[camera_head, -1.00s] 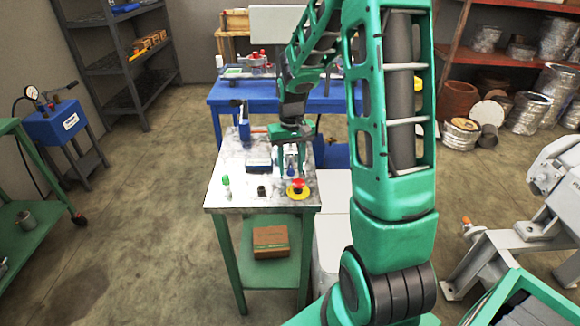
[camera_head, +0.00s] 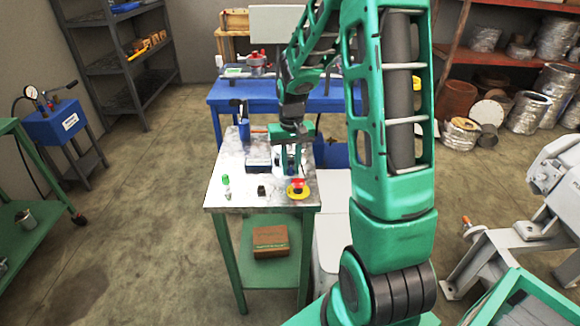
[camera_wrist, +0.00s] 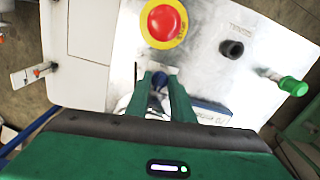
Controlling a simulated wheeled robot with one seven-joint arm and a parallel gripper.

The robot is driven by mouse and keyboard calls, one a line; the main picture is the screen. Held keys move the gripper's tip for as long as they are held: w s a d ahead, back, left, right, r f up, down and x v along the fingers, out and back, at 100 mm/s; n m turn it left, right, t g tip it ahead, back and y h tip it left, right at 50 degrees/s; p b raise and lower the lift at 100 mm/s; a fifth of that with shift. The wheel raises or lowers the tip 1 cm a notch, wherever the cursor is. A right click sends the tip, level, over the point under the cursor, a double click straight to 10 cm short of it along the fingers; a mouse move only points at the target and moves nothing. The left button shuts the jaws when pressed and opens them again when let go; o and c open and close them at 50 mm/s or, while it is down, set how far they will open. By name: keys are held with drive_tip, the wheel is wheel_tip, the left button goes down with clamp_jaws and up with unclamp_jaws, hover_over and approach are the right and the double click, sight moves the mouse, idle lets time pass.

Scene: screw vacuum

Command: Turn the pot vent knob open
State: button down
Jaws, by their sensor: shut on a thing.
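The vent knob (camera_wrist: 158,82) is a small dark blue knob on the light metal bench top. In the wrist view it sits between the two green fingers of my gripper (camera_wrist: 161,88), which is shut on it. In the head view my gripper (camera_head: 290,170) points down at the right part of the bench, just behind the red button. The fingers largely cover the knob there, so I cannot tell how far it is turned.
A red button on a yellow ring (camera_head: 297,189) stands close in front of the gripper. A black knob (camera_head: 261,190), a green-capped valve (camera_head: 225,180) and a dark blue box (camera_head: 258,163) stand to the left. A blue table (camera_head: 225,98) is behind.

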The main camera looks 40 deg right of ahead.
sight(291, 168)
drive_tip(key=m, duration=0.4)
drive_tip(key=shift+m, duration=1.8)
drive_tip(key=c, duration=1.5)
unclamp_jaws()
drive_tip(key=shift+c, duration=0.2)
drive_tip(key=shift+r, duration=3.95)
